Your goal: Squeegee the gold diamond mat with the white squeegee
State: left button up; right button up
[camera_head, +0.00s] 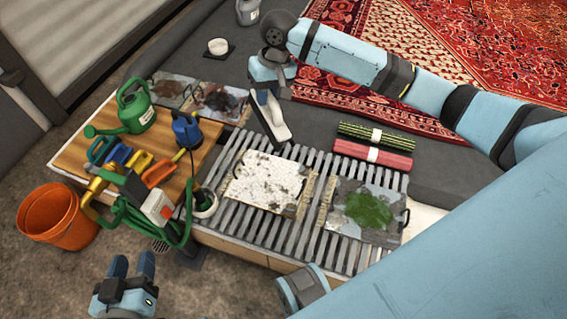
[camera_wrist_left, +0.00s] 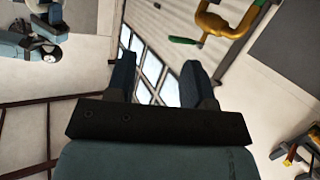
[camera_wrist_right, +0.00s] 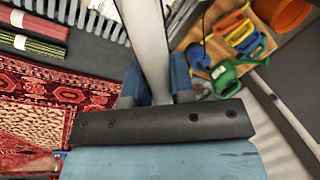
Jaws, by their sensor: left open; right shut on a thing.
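The white squeegee (camera_head: 269,116) is in my right gripper (camera_head: 266,90), which is shut on it. It hangs above the dark floor just behind the slatted rack; its pale handle (camera_wrist_right: 146,40) runs between the fingers in the right wrist view. A mat (camera_head: 268,183) on the left of the rack shows tan patterned edges, probably the gold diamond mat. A white, dark-speckled layer hides most of it. The squeegee looks apart from this mat. My left gripper (camera_head: 132,267) is open and empty in front of the bench, away from the mats.
A grey mat with a green patch (camera_head: 370,209) lies on the rack's right side. Two rolled rugs (camera_head: 372,153) lie behind it. The wooden bench top (camera_head: 78,150) holds a green watering can (camera_head: 134,107), a blue pump (camera_head: 187,130) and sprayers. An orange bucket (camera_head: 58,218) stands left.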

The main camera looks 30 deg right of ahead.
pick_arm(q)
notch_tip(320, 180, down, 7)
jog(key=s+a+g+y, duration=0.1)
jog(key=s+a+g, duration=0.1)
jog(key=w+d+r+t+h+b, duration=0.1)
jog(key=d+r+t+h+b, duration=0.1)
jog(key=r, duration=0.3)
jog(key=w+d+r+t+h+b, duration=0.1)
jog(key=d+r+t+h+b, duration=0.1)
jog(key=r+b, duration=0.3)
jog(key=shift+w+d+r+t, duration=0.15)
jog(key=shift+d+r+t, duration=0.2)
jog(key=shift+d+t, duration=0.25)
pick_arm(e)
jog(key=d+f+m, duration=0.2)
jog(key=f+m, duration=0.2)
jog(key=f, duration=1.3)
jog(key=d+f+m+t+h, duration=0.1)
jog(key=f+m, duration=0.3)
jog(key=f, duration=1.3)
jog(key=shift+d+f+m, duration=0.2)
jog(key=shift+d+m, duration=0.1)
jog(key=shift+d, duration=0.3)
pick_arm(q)
jog(key=shift+a+r, duration=0.15)
pick_arm(e)
jog(key=shift+w, duration=0.1)
